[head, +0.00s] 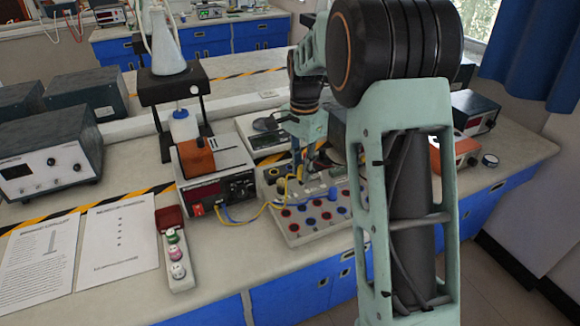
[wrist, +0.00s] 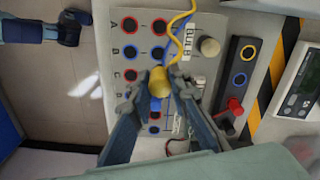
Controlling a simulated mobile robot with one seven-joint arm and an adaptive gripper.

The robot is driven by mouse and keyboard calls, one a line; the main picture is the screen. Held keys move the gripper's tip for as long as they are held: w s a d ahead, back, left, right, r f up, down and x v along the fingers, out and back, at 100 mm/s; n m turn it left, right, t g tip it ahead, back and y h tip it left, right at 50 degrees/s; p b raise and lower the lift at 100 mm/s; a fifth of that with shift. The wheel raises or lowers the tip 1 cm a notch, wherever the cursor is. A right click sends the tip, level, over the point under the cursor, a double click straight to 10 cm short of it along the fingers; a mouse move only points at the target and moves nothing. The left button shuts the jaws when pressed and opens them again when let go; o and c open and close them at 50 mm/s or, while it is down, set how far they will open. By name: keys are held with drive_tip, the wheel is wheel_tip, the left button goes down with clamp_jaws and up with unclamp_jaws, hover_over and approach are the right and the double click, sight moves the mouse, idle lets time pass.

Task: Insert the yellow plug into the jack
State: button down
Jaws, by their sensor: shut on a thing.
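The yellow plug (wrist: 159,84) is held between the two fingers of my gripper (wrist: 159,94) in the wrist view, above the light jack panel (wrist: 203,67). Its yellow cable (wrist: 181,27) runs to the top of the picture. A jack with a yellow ring (wrist: 247,52) sits on a black strip to the right of the plug, clear of my fingers. A blue-ringed jack (wrist: 240,79) lies just below it. In the head view my arm partly covers the panel (head: 300,238), and the plug cannot be made out clearly. Whether its tip touches the panel is hidden.
Red- and blue-ringed jacks fill the panel's left part. A grey knob (wrist: 209,46) and a red plug (wrist: 235,106) stand up right of my fingers. A power supply (head: 215,170) with blue and yellow leads stands left of the panel. A meter (wrist: 301,86) lies further right.

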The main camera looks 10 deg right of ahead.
drive_tip(key=s+d+f+n+b, duration=0.1)
drive_tip(key=d+f, duration=0.1)
drive_tip(key=s+d+f+n+b, duration=0.3)
drive_tip(key=d+f+n+b, duration=0.1)
drive_tip(key=f, duration=0.1)
drive_tip(key=shift+s+d, duration=0.15)
drive_tip(key=shift+d, duration=0.15)
drive_tip(key=shift+f+b, duration=0.35)
drive_tip(key=shift+f, duration=0.55)
drive_tip(key=shift+f+b, duration=0.4)
drive_tip(key=shift+f, duration=0.8)
idle(1.5)
drive_tip(key=c, duration=1.3)
unclamp_jaws()
drive_tip(key=shift+r, duration=0.2)
drive_tip(key=shift+r+p, duration=2.6)
drive_tip(key=shift+r, duration=0.5)
